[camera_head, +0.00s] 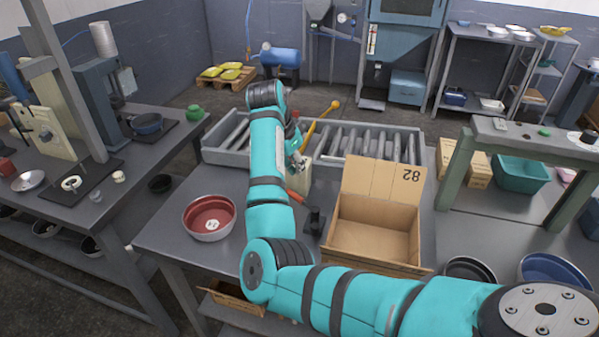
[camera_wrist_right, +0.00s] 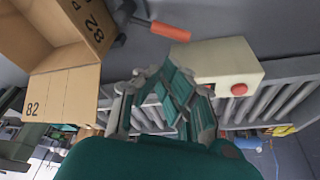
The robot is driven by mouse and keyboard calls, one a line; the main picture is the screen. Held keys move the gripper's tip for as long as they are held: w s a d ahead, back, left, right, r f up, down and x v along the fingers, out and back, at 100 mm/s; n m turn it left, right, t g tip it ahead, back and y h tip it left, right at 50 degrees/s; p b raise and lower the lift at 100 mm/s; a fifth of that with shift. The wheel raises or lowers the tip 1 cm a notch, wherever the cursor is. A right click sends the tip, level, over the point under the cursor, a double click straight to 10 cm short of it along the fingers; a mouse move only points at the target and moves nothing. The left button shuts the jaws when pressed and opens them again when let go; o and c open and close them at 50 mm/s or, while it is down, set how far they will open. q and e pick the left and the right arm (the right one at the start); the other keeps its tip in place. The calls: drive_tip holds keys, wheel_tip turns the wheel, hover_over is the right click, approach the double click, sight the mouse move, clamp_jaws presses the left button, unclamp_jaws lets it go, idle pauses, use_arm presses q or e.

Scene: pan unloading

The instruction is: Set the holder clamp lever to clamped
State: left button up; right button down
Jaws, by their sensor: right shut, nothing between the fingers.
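A clamp with a black base (camera_head: 315,220) and an orange-red handle (camera_head: 296,196) stands on the table, left of the cardboard box. The handle lies low and points away from the base, toward the conveyor. In the right wrist view the orange handle (camera_wrist_right: 168,32) is near the top, with part of the black clamp body left of it. My right gripper (camera_head: 300,163) is shut and empty, over the beige box near the conveyor. In the wrist view its fingers (camera_wrist_right: 176,92) are apart from the handle. I cannot tell the lever's set state. My left gripper is out of view.
A beige box (camera_wrist_right: 220,62) with a red button is beside the gripper. A yellow lever (camera_head: 320,116) rises by the roller conveyor (camera_head: 375,140). An open cardboard box (camera_head: 383,180) stands right of the clamp, a red pan (camera_head: 209,203) left.

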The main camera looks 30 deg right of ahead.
drive_tip(key=p+x, duration=0.1)
drive_tip(key=x, duration=0.7)
drive_tip(key=shift+p, duration=0.35)
drive_tip(key=shift+d+f, duration=0.15)
drive_tip(key=shift+f, duration=0.2)
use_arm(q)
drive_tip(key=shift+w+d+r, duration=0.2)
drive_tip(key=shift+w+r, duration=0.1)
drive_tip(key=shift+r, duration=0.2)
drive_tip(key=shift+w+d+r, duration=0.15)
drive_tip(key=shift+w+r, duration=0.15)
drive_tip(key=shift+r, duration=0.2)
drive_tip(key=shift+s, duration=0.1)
